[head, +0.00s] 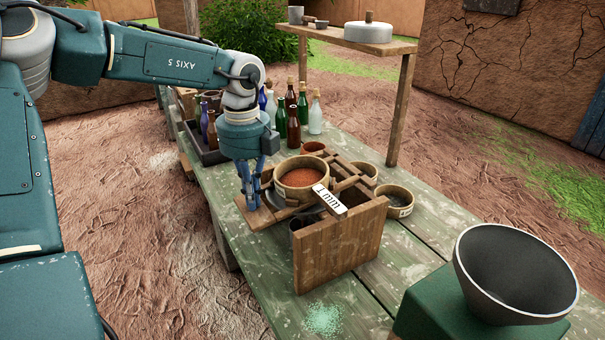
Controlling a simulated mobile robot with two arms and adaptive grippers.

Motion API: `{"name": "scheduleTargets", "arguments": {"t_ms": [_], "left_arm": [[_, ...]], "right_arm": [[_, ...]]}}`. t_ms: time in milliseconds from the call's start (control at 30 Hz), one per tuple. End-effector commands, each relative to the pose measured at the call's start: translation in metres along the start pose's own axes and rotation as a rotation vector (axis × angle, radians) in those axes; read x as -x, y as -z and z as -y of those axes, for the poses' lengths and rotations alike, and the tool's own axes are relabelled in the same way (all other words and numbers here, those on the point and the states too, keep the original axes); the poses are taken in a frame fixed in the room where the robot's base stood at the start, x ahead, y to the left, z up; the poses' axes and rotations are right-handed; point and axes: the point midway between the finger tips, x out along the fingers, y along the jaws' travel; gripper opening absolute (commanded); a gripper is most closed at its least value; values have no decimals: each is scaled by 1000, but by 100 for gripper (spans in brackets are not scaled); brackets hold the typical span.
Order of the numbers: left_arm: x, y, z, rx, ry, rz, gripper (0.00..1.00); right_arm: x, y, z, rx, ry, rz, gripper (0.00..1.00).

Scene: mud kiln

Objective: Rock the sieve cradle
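The sieve cradle (340,246) is a wooden box-like frame standing on the green plank table. A round sieve (297,195) with a pale rim holds orange-red powder and sits on the cradle's top bars. A white tag (329,199) reading "1 mm" is at its front. My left gripper (250,200) points down at the cradle's left side, beside a wooden piece that sticks out there. Its blue fingers are close to this wood, but I cannot tell whether they grip it. My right gripper is not in view.
Several bottles (293,125) stand behind the cradle, beside a dark crate (205,150). Small round sieves (395,201) are to its right. A wide dark bowl (515,272) on a green block is at front right. Pale green powder (323,319) lies on the table (375,310). A raised shelf stands behind.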

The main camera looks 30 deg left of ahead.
Motion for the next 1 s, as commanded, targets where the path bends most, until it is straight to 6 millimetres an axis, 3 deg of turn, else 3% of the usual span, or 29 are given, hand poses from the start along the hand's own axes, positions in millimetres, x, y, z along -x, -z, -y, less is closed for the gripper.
{"name": "scheduleTargets", "arguments": {"t_ms": [233, 567, 1000], "left_arm": [[2, 1, -3, 0, -9, -6, 0], [47, 0, -2, 0, -6, -3, 0], [47, 0, -1, 0, -5, -3, 0]], "right_arm": [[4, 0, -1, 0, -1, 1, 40], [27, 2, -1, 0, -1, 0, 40], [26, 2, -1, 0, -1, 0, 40]]}}
